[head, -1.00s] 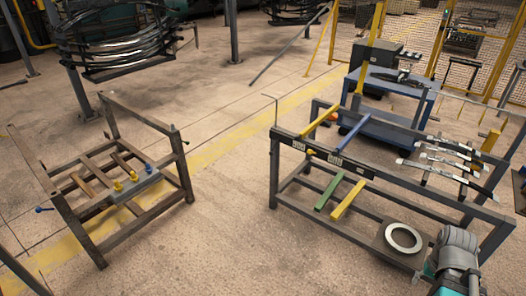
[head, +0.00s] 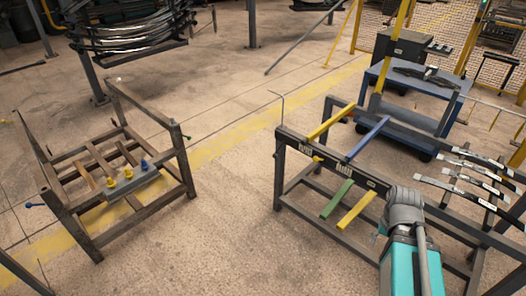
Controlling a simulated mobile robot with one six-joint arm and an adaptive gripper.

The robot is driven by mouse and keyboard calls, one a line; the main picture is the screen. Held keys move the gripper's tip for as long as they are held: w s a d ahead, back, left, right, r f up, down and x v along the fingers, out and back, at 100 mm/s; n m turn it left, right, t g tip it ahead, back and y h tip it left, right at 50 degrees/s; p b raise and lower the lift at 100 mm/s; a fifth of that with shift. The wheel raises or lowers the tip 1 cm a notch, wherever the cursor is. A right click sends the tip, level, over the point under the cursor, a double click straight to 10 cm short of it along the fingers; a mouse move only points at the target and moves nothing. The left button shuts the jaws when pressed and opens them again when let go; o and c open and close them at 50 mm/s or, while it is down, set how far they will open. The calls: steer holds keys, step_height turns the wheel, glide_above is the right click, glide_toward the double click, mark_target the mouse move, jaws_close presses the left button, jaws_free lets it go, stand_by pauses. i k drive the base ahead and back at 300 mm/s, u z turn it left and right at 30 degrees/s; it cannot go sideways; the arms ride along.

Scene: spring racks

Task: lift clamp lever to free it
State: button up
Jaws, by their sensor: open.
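I cannot tell which part is the clamp lever. On the right rack (head: 283,190), a yellow bar (head: 333,122) and a blue bar (head: 368,138) slant away behind the front rail. A green bar (head: 336,199) and another yellow bar (head: 356,212) stick out on its near side. The left rack (head: 183,165) carries a grey block with yellow knobs (head: 128,174) and a blue knob (head: 145,164). A small blue-tipped handle (head: 30,205) sticks out at its left. My teal and grey arm rises at the lower right, apart from the coloured bars in the picture. My gripper is not in view.
Flat metal strips (head: 480,170) lie across the right rack's far end. A blue cart (head: 450,100) stands behind it. Open floor (head: 235,205) lies between the two racks.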

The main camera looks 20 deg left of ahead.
mark_target(275, 156)
steer(key=u, duration=0.1)
steer(key=i, duration=1)
steer(key=z, duration=0.1)
